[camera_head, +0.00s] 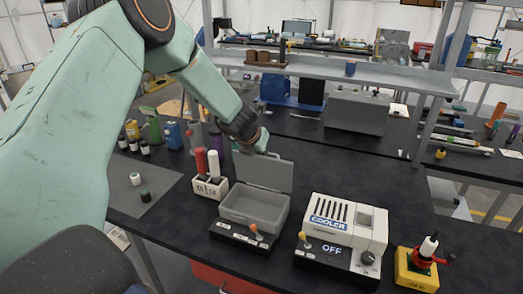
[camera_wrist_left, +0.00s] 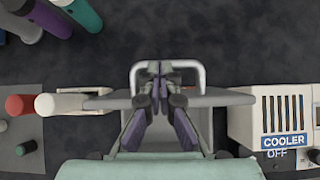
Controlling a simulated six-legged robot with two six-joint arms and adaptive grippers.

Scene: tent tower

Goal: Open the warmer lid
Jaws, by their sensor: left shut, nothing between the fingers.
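The warmer (camera_head: 253,207) is a grey box in the middle of the dark table in the head view, with its inside showing. Its lid (camera_head: 265,172) stands upright at the back edge of the box. In the left wrist view the lid (camera_wrist_left: 225,97) shows edge-on from above, with a pale loop handle (camera_wrist_left: 198,68) on it. My left gripper (camera_head: 260,145) is at the top of the lid in the head view. In the wrist view its fingers (camera_wrist_left: 158,72) are shut, empty, and overlap the handle loop. Whether they touch it is unclear. My right gripper is not in view.
A white cooler (camera_head: 342,222) stands right of the warmer, and a yellow device (camera_head: 415,272) farther right. A white holder (camera_head: 209,188) with red and white bottles stands close on the left. A shelf and grey case (camera_head: 356,112) are behind. Table behind the cooler is clear.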

